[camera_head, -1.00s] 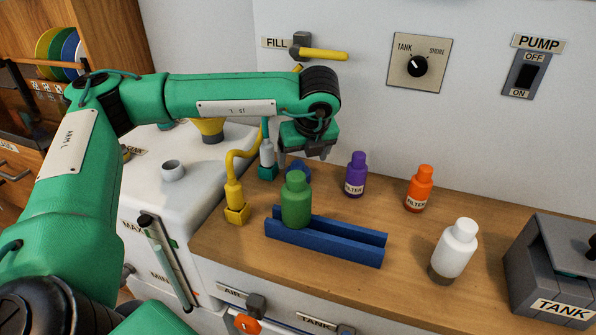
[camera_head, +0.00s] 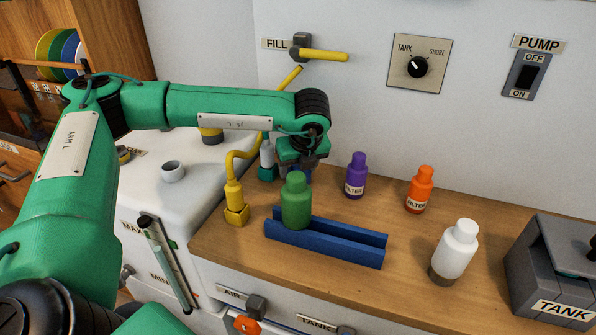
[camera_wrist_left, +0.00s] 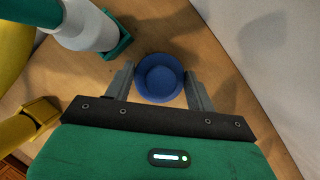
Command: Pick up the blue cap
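In the head view my left gripper (camera_head: 302,165) points down behind the green bottle (camera_head: 296,202). There the cap is mostly hidden by the gripper and the bottle. My right gripper is not in view.
The green bottle stands at a blue rail holder (camera_head: 340,250). Purple (camera_head: 355,178), orange (camera_head: 419,190) and white (camera_head: 455,248) bottles stand to the right. A yellow hose fitting (camera_head: 235,200) and a white-and-teal fitting (camera_head: 267,160) stand left of the gripper.

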